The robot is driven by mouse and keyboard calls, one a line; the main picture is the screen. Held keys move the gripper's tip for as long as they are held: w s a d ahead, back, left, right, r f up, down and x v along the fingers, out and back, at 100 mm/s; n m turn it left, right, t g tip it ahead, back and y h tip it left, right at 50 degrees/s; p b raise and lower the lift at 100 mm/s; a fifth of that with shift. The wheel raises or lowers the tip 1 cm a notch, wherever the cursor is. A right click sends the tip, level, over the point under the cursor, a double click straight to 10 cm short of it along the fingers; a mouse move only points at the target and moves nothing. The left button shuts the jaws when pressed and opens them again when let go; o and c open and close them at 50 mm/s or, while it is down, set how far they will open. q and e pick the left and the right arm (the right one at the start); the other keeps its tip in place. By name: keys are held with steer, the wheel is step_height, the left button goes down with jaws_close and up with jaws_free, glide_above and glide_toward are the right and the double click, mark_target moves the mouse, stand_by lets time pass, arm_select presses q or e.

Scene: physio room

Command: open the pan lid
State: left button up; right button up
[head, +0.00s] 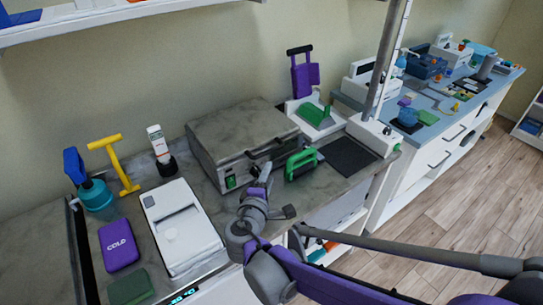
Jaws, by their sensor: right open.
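A grey metal pan unit (231,154) stands on the counter against the wall, with a green switch on its front. Its flat lid (237,124) lies level and looks shut. A dark bar handle (271,147) runs along the lid's front edge. My right gripper (265,173) is open, just in front of and below the handle. Contact with the handle cannot be made out at this size. My wrist and purple-grey arm come in from the lower right and hide part of the counter front. My left gripper is not in view.
A green-handled tool (301,164) stands close right of the pan. A white device (181,227), a purple cold pack (118,245) and a yellow T-handled tool (115,163) are at left. A pole (387,62) rises at right. A wall shelf (92,19) overhangs the upper left.

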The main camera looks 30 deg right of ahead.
mark_target(270, 150)
steer(key=shift+n+t, duration=0.4)
steer(key=shift+t, duration=0.1)
steer(key=x, duration=0.7)
steer(key=w+a+x, duration=0.1)
steer(key=x, duration=0.3)
steer(key=shift+w+d+r, duration=0.1)
steer(key=shift+r, duration=0.3)
jaws_close()
stand_by(0.4)
